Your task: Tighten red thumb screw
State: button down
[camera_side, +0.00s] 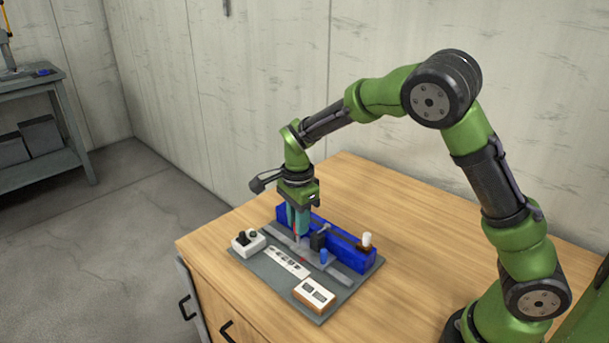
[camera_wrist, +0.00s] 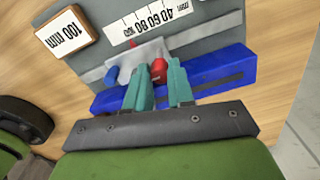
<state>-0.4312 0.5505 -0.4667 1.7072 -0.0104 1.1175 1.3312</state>
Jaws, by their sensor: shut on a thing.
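The red thumb screw (camera_wrist: 159,70) shows in the wrist view between the two teal fingers of my gripper (camera_wrist: 160,84). My gripper is shut on it, with one finger on each side. In the side view my gripper (camera_side: 298,222) points down at the fixture, and only a thin red sliver of the screw (camera_side: 295,231) shows beside the fingers.
The wooden table (camera_side: 420,235) is clear at right.

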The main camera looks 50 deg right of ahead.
jog(key=shift+r+m, duration=0.1)
jog(key=shift+m, duration=0.2)
jog(key=c, duration=1)
grip_release()
notch_tip(320, 180, up, 17)
jog(key=shift+f, duration=0.1)
